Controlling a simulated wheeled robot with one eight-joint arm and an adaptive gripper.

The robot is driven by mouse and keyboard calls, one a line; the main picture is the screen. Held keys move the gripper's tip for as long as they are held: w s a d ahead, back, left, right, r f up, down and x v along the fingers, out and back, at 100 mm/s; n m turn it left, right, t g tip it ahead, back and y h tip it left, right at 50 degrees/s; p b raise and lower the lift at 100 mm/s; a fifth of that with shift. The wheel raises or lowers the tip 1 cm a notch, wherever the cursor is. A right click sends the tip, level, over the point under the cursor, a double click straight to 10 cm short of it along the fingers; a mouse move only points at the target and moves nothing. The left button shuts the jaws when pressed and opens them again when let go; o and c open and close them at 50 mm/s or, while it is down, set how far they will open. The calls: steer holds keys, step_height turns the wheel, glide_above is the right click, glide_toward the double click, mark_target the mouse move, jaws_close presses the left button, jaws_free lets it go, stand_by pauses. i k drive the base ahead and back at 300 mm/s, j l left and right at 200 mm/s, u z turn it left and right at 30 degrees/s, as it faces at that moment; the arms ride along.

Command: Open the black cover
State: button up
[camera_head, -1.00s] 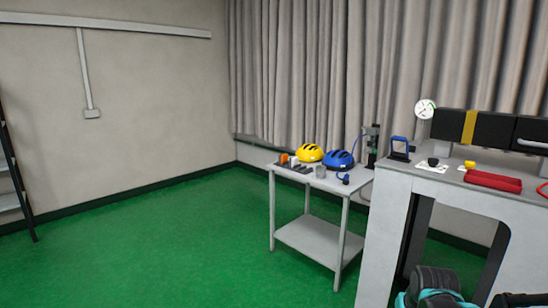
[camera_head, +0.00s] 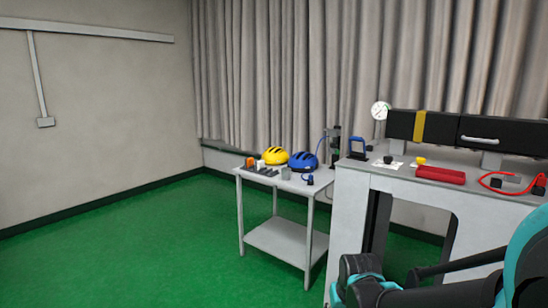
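The black cover (camera_head: 500,136) is the right part of a long black box raised above the back of the grey bench. It has a light grey bar handle on its front and looks closed. A yellow band (camera_head: 419,127) marks the black section to its left. My black and teal arm (camera_head: 495,268) shows at the lower right, in front of the bench and well below the cover. I cannot make out any gripper fingers in this view.
The grey bench (camera_head: 345,215) holds a red block (camera_head: 440,175), a red cable (camera_head: 497,184), a blue-handled tool (camera_head: 357,147) and a round gauge (camera_head: 380,111). A side table (camera_head: 275,237) carries yellow and blue helmets. The green floor at left is clear.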

mark_target(523, 136)
steer(key=z, duration=1.4)
steer(key=i+j, duration=0.15)
steer(key=j, duration=0.15)
steer(key=i+j+u, duration=0.15)
steer(key=j, duration=0.1)
